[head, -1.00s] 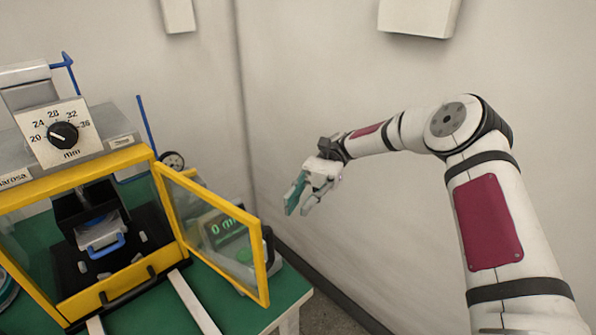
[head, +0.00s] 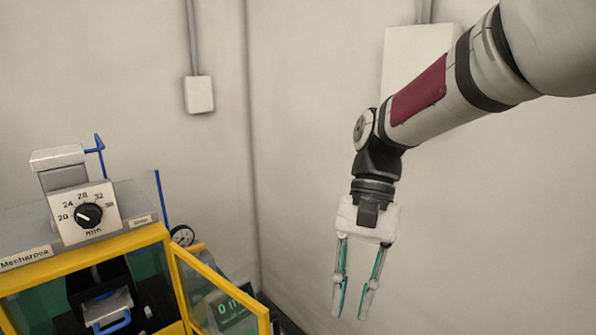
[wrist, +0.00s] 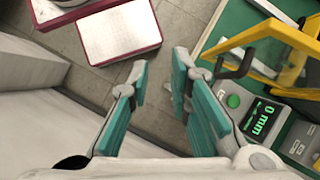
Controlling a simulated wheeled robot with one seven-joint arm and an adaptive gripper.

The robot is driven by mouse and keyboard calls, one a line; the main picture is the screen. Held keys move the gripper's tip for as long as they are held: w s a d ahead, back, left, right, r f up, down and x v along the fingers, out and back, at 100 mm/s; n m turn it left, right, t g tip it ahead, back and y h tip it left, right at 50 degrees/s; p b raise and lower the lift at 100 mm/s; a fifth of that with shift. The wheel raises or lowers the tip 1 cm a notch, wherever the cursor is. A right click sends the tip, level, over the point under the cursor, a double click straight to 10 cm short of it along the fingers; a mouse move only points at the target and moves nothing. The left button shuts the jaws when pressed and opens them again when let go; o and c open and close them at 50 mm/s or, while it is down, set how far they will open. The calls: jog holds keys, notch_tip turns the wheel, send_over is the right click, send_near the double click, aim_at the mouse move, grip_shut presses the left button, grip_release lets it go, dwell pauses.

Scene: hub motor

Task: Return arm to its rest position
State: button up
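My gripper (head: 353,300) hangs downward at the end of my arm in the head view, to the right of the machine and in front of the bare wall. Its two teal-padded fingers stand apart with nothing between them. In the wrist view my gripper (wrist: 160,75) is also open and empty, above the floor and beside the green table. My arm comes in from the upper right of the head view, bent at the wrist.
A yellow-framed machine (head: 85,258) with a dial (head: 88,215) stands at the left, its glass door (head: 215,295) swung open. A green display (wrist: 262,117) reads 0 mm. Wall boxes (head: 198,94) hang behind. Space around my gripper looks clear.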

jog(key=s+d+r+n+t+h+p, duration=0.2)
jog(key=s+d+r+n+t, duration=0.1)
jog(key=s+d+t, duration=0.6)
jog(key=s+d+r, duration=0.1)
jog(key=s+d, duration=0.1)
jog(key=s, duration=0.2)
jog(key=shift+s+d+r+n+t, duration=0.3)
jog(key=shift+r, duration=0.05)
